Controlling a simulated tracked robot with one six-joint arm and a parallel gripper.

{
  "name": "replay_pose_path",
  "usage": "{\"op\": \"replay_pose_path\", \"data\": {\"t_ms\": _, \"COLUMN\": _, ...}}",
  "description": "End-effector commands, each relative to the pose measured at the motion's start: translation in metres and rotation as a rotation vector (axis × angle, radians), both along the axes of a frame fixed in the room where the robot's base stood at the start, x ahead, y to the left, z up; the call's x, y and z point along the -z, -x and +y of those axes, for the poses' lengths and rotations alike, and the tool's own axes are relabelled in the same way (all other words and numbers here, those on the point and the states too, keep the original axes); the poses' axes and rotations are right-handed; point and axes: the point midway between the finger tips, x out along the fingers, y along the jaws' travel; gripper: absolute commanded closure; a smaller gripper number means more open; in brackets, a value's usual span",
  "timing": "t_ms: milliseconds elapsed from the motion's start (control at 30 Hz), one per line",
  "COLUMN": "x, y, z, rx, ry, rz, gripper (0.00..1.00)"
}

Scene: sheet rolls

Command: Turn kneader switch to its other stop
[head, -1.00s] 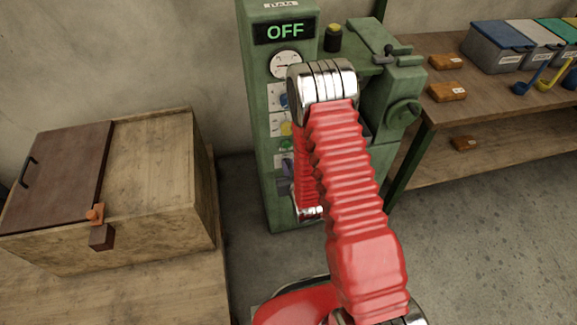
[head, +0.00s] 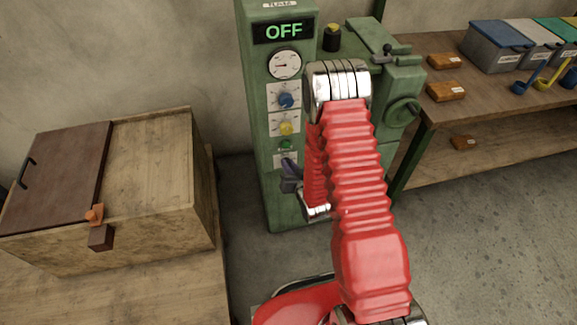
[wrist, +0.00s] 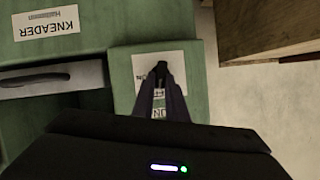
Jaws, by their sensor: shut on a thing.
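The green machine (head: 262,130) stands in the middle of the head view, its display (head: 284,32) reading OFF. My gripper (head: 289,168), dark, is at the lowest white label on the machine's front panel, below the green button. In the wrist view my gripper (wrist: 161,75) has its fingers close together, shut on the small dark kneader switch (wrist: 161,67) over a white label (wrist: 186,66). The fingers hide most of the switch, and its angle cannot be told. "ON" lettering shows between the fingers. A KNEADER label (wrist: 46,22) appears upside down on the machine.
Above the switch are a blue knob (head: 286,100), a yellow knob (head: 286,128) and a gauge (head: 285,65). A wooden box (head: 155,170) stands left. A workbench (head: 480,105) with bins is right. Grey floor is clear at lower right.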

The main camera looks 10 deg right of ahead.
Motion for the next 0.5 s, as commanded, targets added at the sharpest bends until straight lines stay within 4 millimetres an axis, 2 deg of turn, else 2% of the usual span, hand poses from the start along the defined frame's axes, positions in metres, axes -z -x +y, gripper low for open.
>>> {"op": "replay_pose_path", "data": {"t_ms": 500, "x": 0.0054, "y": 0.0005, "z": -0.0107, "rx": 0.007, "ry": -0.48, "rz": 0.001, "gripper": 1.0}}
